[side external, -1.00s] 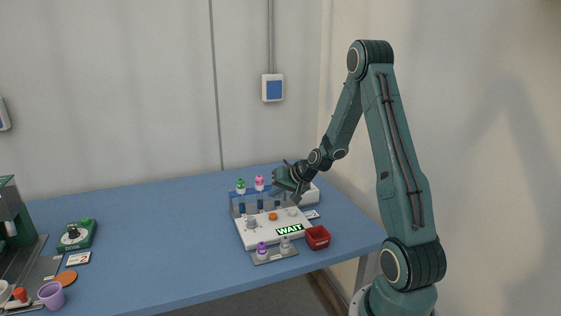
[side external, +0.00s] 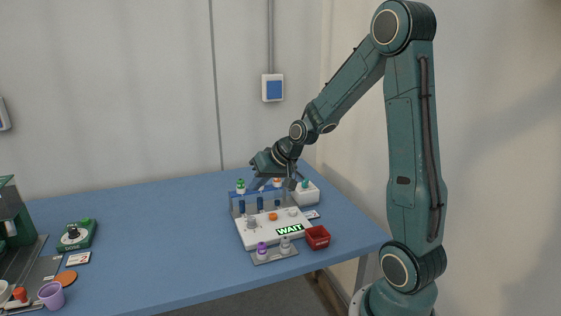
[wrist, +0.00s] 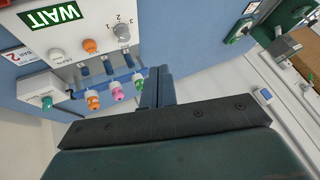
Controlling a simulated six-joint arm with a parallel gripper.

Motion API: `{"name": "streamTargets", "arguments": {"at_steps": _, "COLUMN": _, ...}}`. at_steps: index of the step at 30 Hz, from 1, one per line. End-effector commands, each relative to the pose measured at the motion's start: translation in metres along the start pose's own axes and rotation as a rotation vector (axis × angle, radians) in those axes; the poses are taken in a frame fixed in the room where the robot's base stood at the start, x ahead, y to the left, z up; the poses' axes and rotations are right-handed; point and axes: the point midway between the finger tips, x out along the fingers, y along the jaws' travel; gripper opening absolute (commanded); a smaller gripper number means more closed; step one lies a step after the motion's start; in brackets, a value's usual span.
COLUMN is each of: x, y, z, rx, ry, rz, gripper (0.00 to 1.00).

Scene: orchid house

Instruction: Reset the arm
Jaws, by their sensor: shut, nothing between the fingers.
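My gripper is shut and empty; in the wrist view its two fingers (wrist: 158,86) lie together, pointing toward the far side of the bottle row. In the side external view it hangs above the back of the white panel (side external: 260,232), over the bottle row. A green-capped bottle (side external: 240,187) stands left of it and an orange-capped bottle (side external: 277,182) shows just below it. The wrist view shows the orange-capped (wrist: 93,100), pink-capped (wrist: 117,92) and green-capped (wrist: 139,83) bottles apart from the fingers. The pink cap is hidden behind my gripper in the side view.
The panel bears a lit WAIT sign (side external: 290,229) and an orange button (side external: 273,216). A white box with a green button (side external: 307,194) stands right. A red tray (side external: 317,237) and purple-capped vial (side external: 262,249) are in front. A dose unit (side external: 76,237) and purple cup (side external: 51,295) stand left; mid-table is clear.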

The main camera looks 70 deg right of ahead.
Motion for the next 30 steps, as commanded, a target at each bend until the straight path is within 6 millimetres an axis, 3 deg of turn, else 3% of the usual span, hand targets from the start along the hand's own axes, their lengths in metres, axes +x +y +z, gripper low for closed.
{"name": "streamTargets", "arguments": {"at_steps": 6, "x": -0.04, "y": -0.044, "z": 0.021, "rx": -0.14, "ry": -0.047, "rz": 0.009, "gripper": 0.0}}
{"name": "streamTargets", "arguments": {"at_steps": 15, "x": -0.095, "y": -0.084, "z": 0.059, "rx": -0.296, "ry": -0.098, "rz": 0.026, "gripper": 0.0}}
{"name": "streamTargets", "arguments": {"at_steps": 22, "x": -0.136, "y": -0.1, "z": 0.093, "rx": -0.399, "ry": -0.127, "rz": 0.035, "gripper": 0.0}}
{"name": "streamTargets", "arguments": {"at_steps": 30, "x": -0.181, "y": -0.103, "z": 0.135, "rx": -0.496, "ry": -0.154, "rz": 0.039, "gripper": 0.0}}
